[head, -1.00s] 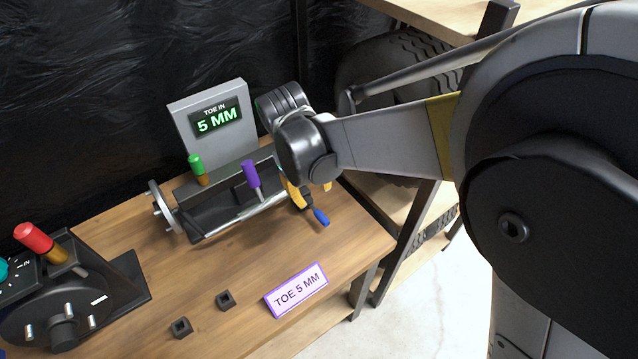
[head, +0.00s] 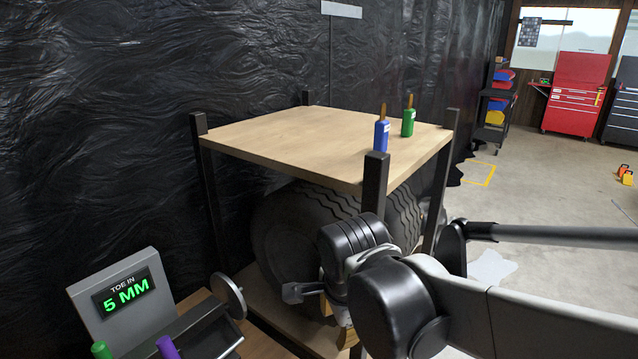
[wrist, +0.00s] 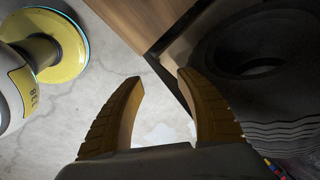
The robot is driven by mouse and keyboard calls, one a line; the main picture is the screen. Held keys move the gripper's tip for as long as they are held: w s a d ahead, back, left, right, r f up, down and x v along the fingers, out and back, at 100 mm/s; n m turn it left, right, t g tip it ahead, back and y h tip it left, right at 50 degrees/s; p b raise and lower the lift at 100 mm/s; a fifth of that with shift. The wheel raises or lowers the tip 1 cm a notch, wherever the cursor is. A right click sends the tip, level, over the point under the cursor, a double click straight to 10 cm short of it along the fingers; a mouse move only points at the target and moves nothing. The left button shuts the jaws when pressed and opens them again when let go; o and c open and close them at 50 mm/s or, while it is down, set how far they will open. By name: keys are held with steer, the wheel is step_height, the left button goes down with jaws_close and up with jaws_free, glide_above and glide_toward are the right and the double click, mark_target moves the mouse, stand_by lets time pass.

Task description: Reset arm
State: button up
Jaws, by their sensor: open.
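My gripper (wrist: 157,85) shows in the wrist view with its two yellow-brown fingers spread and nothing between them. It hangs above the concrete floor, with a tire (wrist: 245,60) to its right and a wooden board edge beyond. In the head view my arm's dark wrist joints are in front of the rack's tire (head: 290,240). Only a little yellow of the gripper shows low there, and the fingertips are hidden.
A black-posted rack with a wooden top (head: 290,140) holds a blue bottle (head: 382,136) and a green bottle (head: 408,122). The toe gauge display (head: 125,291) reads "TOE IN 5 MM" at lower left. Open floor (head: 540,215) lies right, with a red tool chest (head: 575,95) at the back.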

steer(key=s+d+n+t, duration=0.1)
steer(key=s+d+n, duration=0.3)
steer(key=d+n, duration=0.2)
steer(key=s+d+r+n+t, duration=0.1)
steer(key=s+d+n+t, duration=0.1)
steer(key=s+d+n, duration=0.2)
steer(key=shift+s+d+r+n+t, duration=0.35)
steer(key=shift+d+n, duration=1.35)
steer(key=shift+d, duration=1.2)
